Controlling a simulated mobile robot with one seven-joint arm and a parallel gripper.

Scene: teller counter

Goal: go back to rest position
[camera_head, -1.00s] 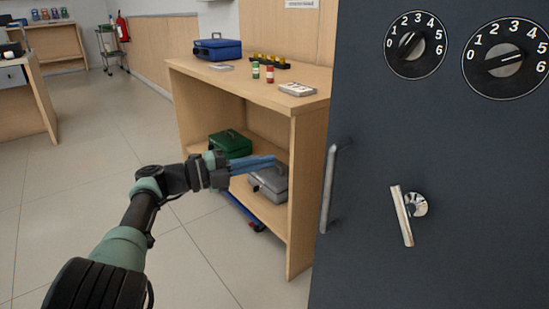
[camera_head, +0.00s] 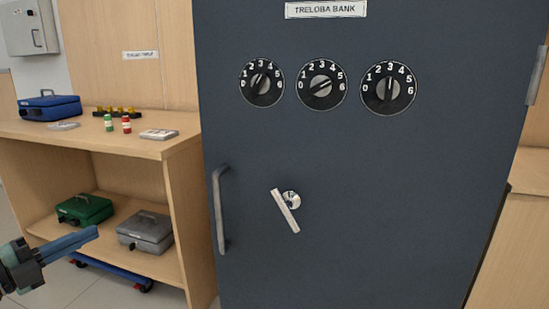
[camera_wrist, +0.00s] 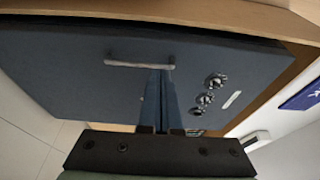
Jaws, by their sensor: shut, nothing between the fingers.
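My gripper (camera_head: 92,236) is at the lower left of the head view, shut with its long blue fingers together and nothing between them. It is in front of the wooden counter's lower shelf and touches nothing that I can see. In the wrist view the shut fingers (camera_wrist: 163,75) point toward the dark safe (camera_wrist: 80,75), which shows turned on its side. The rest of my arm is out of the head view.
The safe (camera_head: 350,200) has several dials, a lever (camera_head: 285,211) and a bar handle (camera_head: 219,210). The counter (camera_head: 150,150) holds a blue cash box (camera_head: 50,108). Green (camera_head: 84,210) and grey (camera_head: 146,232) boxes sit on its shelf. A blue dolly (camera_head: 112,273) is underneath.

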